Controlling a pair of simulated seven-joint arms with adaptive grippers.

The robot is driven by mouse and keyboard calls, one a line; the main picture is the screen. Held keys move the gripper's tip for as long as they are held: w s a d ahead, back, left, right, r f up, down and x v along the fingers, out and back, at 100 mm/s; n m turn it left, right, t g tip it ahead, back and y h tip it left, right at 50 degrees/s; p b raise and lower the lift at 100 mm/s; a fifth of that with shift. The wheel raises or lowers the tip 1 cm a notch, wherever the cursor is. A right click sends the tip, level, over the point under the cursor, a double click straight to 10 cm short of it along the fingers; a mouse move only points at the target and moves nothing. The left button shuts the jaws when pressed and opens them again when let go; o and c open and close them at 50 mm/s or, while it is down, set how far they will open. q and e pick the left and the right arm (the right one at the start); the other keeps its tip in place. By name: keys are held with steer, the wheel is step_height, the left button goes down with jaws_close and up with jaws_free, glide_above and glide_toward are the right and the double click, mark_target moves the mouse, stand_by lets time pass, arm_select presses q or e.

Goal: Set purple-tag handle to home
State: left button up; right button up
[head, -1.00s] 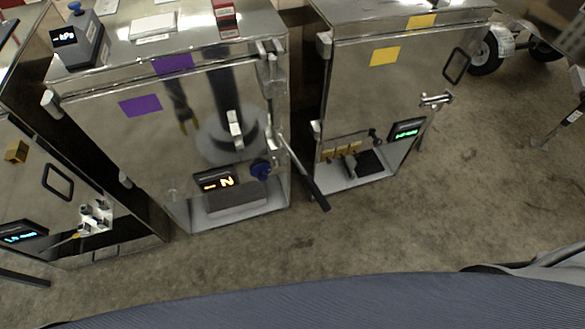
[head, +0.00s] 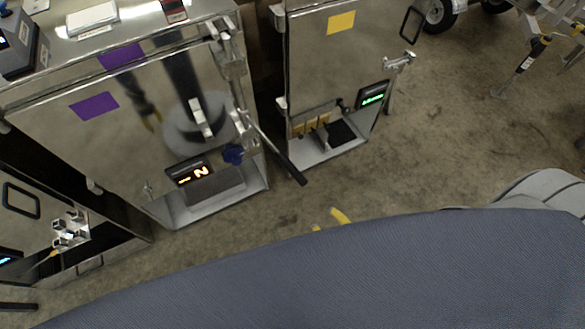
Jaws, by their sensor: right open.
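The purple-tag cabinet (head: 110,125) is a shiny metal box at left, with purple tags (head: 94,106) on its front and upper edge. Its handle (head: 283,158), a metal lever with a black grip, hangs from the right front edge and slants down to the right. A display (head: 189,171) low on the front shows an orange figure like a 2, with a blue knob (head: 233,154) beside it. My right gripper (head: 328,221) shows only its yellow fingertips, apart, below and right of the handle's end and not touching it. My left gripper is not in view.
A yellow-tag cabinet (head: 318,72) stands just right of the handle, with a narrow gap between. Another metal cabinet (head: 25,200) is at lower left. My blue-grey body fills the bottom. Concrete floor (head: 440,130) lies open at right, with a trailer wheel (head: 438,14) and stand legs beyond.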

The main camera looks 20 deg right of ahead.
steer(key=t, duration=0.2)
glide_toward(285, 161)
steer(key=x, duration=0.6)
steer(key=shift+w, duration=0.3)
stand_by(0.3)
jaws_close()
stand_by(0.4)
